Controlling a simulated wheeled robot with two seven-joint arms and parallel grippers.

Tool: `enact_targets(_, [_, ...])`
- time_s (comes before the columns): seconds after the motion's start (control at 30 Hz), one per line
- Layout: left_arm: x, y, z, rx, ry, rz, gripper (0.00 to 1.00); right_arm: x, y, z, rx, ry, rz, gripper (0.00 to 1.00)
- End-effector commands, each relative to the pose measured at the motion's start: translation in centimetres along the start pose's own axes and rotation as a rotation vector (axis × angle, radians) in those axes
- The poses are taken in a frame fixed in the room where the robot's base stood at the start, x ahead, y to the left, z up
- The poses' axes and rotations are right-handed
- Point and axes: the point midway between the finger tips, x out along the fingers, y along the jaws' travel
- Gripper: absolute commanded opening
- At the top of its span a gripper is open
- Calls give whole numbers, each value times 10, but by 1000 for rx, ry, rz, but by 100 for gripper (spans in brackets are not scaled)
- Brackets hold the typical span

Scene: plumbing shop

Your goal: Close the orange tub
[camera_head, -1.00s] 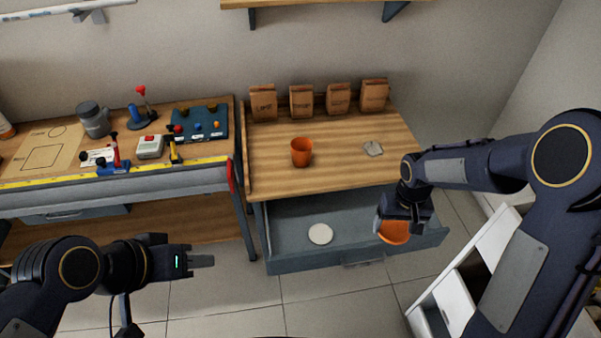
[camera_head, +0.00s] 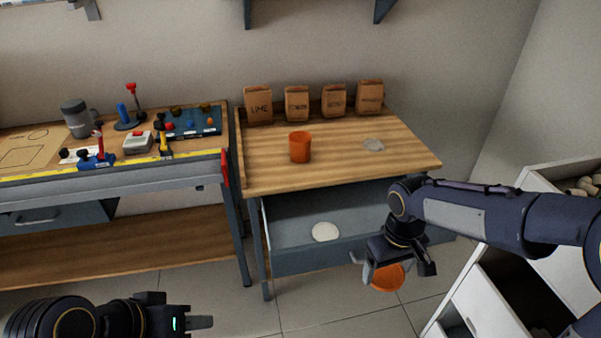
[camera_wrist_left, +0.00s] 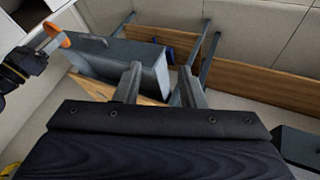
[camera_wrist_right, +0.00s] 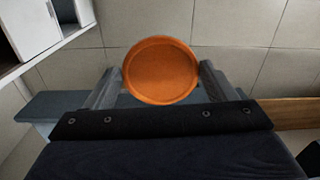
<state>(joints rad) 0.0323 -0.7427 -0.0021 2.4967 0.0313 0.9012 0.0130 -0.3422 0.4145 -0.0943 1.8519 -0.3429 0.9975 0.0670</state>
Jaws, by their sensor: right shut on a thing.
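The orange tub (camera_head: 300,147) stands upright on the wooden table, its top facing up. My right gripper (camera_head: 392,268) is shut on a round orange lid (camera_head: 387,277) and holds it in front of the open drawer, below table height. In the right wrist view the orange lid (camera_wrist_right: 160,70) sits between the two fingers. My left gripper (camera_head: 203,322) is low at the bottom left, well away from the tub. In the left wrist view its fingers (camera_wrist_left: 163,85) stand apart with nothing between them.
The drawer (camera_head: 290,225) under the table is pulled out, with a white disc (camera_head: 325,232) inside. Several paper bags (camera_head: 297,103) line the table's back. A white cabinet (camera_head: 480,300) stands at the right.

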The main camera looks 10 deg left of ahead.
Motion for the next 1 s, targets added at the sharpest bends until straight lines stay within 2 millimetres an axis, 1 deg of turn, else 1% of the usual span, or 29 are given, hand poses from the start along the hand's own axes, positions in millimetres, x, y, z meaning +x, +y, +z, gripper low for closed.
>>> enact_targets(0.03, [34, -16, 17, 0, 0, 0, 36, 32, -5, 1, -34, 5, 1, 57])
enact_targets(0.1, [54, -25, 27, 0, 0, 0, 36, 45, -11, 4, -80, 4, 3, 57])
enact_targets(0.2, [77, -35, 39, 0, 0, 0, 36, 59, -19, 8, -137, 4, 7, 57])
enact_targets(0.33, [97, -44, 49, 0, 0, 0, 36, 71, -26, 13, -191, 2, 11, 57])
enact_targets(0.4, [103, -47, 52, 0, 0, 0, 36, 74, -28, 15, -211, 0, 13, 57])
enact_targets(0.5, [107, -49, 54, 0, 1, 0, 36, 75, -30, 16, -226, 1, 14, 57])
enact_targets(0.8, [106, -48, 53, 0, 1, 0, 36, 72, -31, 17, -232, -1, 14, 57])
enact_targets(0.87, [106, -48, 53, 1, 0, 0, 43, 72, -31, 17, -232, -1, 14, 57])
enact_targets(0.9, [105, -48, 52, 7, -4, -3, 48, 71, -31, 16, -232, -1, 14, 57])
enact_targets(1.0, [104, -50, 47, 58, -35, -25, 61, 62, -31, 8, -239, -2, 15, 57])
